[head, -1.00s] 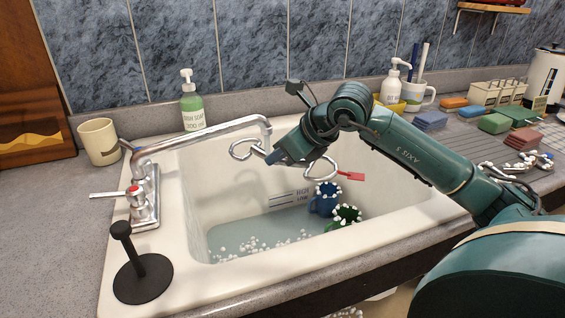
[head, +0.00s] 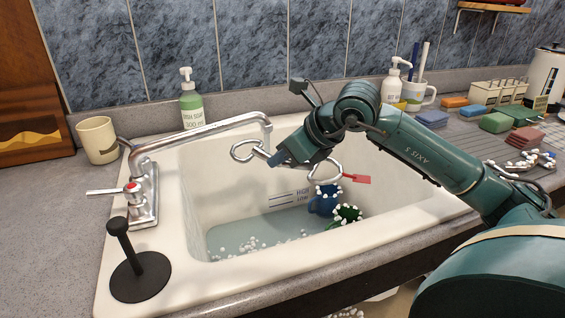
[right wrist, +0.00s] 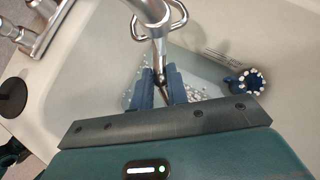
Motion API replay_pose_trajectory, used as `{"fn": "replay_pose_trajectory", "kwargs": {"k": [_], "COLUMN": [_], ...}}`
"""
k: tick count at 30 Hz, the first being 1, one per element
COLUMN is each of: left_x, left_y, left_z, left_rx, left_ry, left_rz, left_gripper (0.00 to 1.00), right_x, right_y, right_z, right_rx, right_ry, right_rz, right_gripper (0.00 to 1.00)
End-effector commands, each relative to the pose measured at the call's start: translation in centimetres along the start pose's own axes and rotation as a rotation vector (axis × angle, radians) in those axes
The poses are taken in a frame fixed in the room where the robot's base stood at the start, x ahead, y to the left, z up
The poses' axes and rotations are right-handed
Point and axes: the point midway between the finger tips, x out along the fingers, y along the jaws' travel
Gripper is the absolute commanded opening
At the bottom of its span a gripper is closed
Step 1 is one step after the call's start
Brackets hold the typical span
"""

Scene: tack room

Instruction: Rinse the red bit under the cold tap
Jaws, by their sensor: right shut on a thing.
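The bit (head: 325,170) is a silver metal bar with a ring at each end and a red tag (head: 357,179) at its right end. My right gripper (head: 277,158) is shut on its bar, above the sink basin and just below the spout of the tap (head: 205,132). In the right wrist view the bit (right wrist: 160,45) stands out beyond the blue fingers (right wrist: 160,88), close to the spout (right wrist: 148,10). One tap lever (head: 105,191) has a red mark. I see no water running from the spout.
The white sink (head: 185,225) holds shallow water with white foam, a blue mug (head: 323,203) and a green mug (head: 346,215). A black stand (head: 140,275) is on the front left rim. A soap bottle (head: 191,105) and a beige mug (head: 98,140) stand behind.

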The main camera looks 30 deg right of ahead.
Motion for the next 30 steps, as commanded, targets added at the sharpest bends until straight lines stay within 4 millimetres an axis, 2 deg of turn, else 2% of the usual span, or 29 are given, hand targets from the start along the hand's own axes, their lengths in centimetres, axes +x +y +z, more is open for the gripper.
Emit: {"fn": "replay_pose_trajectory", "kwargs": {"k": [18,30], "left_x": [0.7,0.7], "left_y": [-0.2,-0.2], "left_z": [1.3,1.3], "left_rx": [0.000,0.000], "left_ry": [0.001,0.001], "left_rz": [0.000,0.000], "left_gripper": [0.34,0.34], "right_x": [-1.1,-1.2], "right_y": [1.1,1.2], "right_z": [-1.0,-1.0], "right_rx": [-0.001,-0.001], "right_ry": [-0.003,-0.002], "right_rz": [0.000,0.000], "right_gripper": [0.00,0.00]}}
